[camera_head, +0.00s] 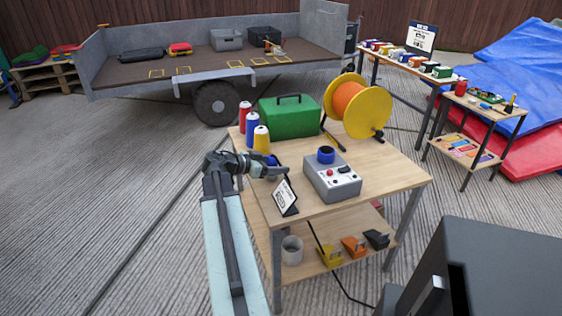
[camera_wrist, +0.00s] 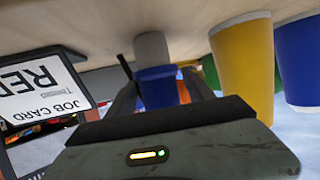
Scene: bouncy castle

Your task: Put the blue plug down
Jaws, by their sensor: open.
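The blue plug (camera_wrist: 157,88), with a grey end (camera_wrist: 151,48), shows between the fingers of my gripper (camera_wrist: 160,82) in the wrist view, which is upside down. Its grey end meets the pale table top there; firm contact cannot be made out. My gripper is open, with a finger on either side of the plug. In the head view my gripper (camera_head: 272,169) is low over the left part of the wooden table (camera_head: 382,178), left of the grey control box (camera_head: 332,180) with a blue socket (camera_head: 326,155) on top. It mostly hides the plug there.
A job card (camera_head: 286,195) stands close in front of my gripper. Yellow (camera_head: 261,140), blue (camera_head: 252,129) and red (camera_head: 245,114) bottles stand behind it. A green case (camera_head: 288,117) and an orange-yellow cable reel (camera_head: 357,106) are at the back. The right table edge is clear.

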